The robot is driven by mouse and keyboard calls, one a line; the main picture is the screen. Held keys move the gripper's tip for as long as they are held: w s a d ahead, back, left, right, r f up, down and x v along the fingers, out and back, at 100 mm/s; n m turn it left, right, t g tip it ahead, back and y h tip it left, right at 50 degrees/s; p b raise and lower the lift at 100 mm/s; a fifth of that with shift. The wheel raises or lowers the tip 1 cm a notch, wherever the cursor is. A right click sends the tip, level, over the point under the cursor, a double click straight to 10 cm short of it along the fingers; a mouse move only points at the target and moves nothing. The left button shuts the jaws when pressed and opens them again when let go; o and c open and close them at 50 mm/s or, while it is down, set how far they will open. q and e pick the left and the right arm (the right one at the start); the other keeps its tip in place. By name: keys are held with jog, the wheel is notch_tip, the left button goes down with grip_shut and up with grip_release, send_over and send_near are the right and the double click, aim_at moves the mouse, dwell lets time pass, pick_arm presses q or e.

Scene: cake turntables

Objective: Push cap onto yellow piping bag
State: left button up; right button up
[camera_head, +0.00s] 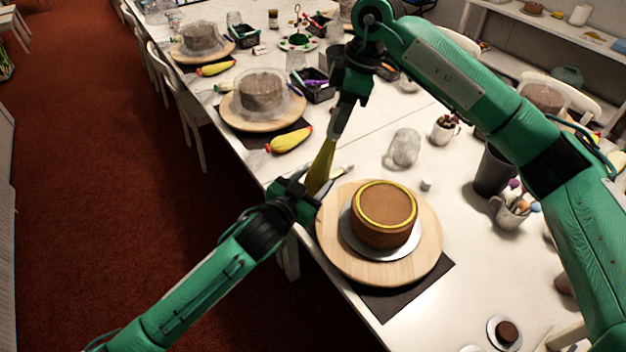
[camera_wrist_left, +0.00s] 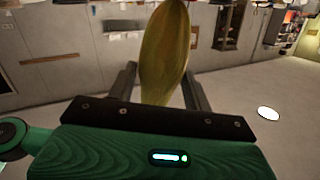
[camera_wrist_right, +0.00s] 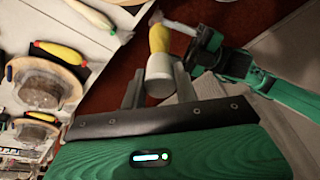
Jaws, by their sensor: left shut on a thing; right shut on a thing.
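The yellow piping bag (camera_head: 321,166) stands tilted beside the cake board in the head view. My left gripper (camera_head: 303,195) is shut on it; the bag also fills the middle of the left wrist view (camera_wrist_left: 165,55). My right gripper (camera_head: 340,122) is above it, pointing down. In the right wrist view a pale cylinder, apparently the cap (camera_wrist_right: 158,75), sits between the right fingers, and the gripper is shut on it. The yellow bag (camera_wrist_right: 159,38) lines up directly beyond the cylinder. I cannot tell whether the cylinder is seated on the bag or only meets it.
A brown cake with a yellow ring (camera_head: 386,215) stands on a round wooden board (camera_head: 332,247). A small white cylinder (camera_head: 426,184) and a clear jar (camera_head: 404,148) are behind it. Another yellow bag (camera_head: 289,141) lies farther back. Mugs and a dark cup (camera_head: 494,168) stand right.

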jog(key=o, duration=0.9)
jog(key=v, duration=1.2)
